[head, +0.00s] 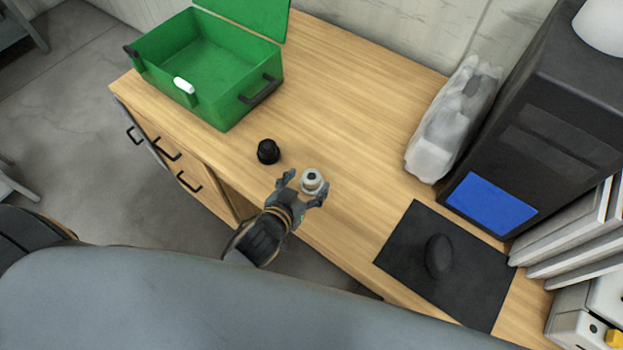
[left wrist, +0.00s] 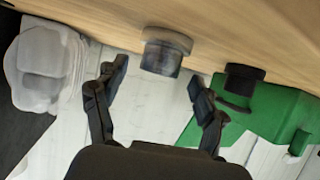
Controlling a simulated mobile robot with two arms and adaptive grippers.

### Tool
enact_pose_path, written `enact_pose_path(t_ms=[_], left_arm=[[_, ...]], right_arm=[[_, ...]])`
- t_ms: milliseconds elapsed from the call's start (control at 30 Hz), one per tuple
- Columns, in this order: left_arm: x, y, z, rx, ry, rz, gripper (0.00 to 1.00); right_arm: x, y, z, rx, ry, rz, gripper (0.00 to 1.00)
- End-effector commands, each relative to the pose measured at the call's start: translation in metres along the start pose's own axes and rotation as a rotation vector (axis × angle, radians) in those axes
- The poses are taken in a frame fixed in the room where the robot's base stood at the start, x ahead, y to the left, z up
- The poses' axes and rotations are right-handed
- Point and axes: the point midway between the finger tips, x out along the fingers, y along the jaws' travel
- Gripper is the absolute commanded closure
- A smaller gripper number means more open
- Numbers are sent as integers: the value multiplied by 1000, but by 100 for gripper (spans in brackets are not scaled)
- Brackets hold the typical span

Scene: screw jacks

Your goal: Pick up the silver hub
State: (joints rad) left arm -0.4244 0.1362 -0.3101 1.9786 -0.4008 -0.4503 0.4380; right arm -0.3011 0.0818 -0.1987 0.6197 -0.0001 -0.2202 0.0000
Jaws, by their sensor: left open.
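The silver hub (head: 312,180) stands upright on the wooden desk, near its front edge. My left gripper (head: 303,190) is open, with one finger on each side of the hub in the head view. In the left wrist view the hub (left wrist: 166,51) sits just beyond and between the spread fingertips (left wrist: 158,80). I cannot tell whether the fingers touch it. A black round part (head: 268,151) stands on the desk to the left of the hub, and it also shows in the left wrist view (left wrist: 239,78). My right gripper is not in view.
An open green case (head: 219,108) stands at the desk's back left. A clear plastic bag (head: 450,122) and a dark computer tower (head: 545,115) stand at the right. A black mouse (head: 439,256) lies on a dark mat (head: 400,246). The desk (head: 345,110) behind the hub is clear.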

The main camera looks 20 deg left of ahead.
Motion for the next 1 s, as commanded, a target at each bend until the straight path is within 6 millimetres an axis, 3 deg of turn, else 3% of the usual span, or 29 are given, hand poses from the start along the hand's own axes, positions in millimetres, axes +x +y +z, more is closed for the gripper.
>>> enact_pose_path(t_ms=[200,500,833,1000], left_arm=[[26,1,0,0,0,0,29],[30,1,1,-1,0,1,31],[30,1,1,-1,-1,0,98],[30,1,-1,-1,4,1,100]], right_arm=[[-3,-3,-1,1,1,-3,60],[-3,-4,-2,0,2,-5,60],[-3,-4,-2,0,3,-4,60],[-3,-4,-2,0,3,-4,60]])
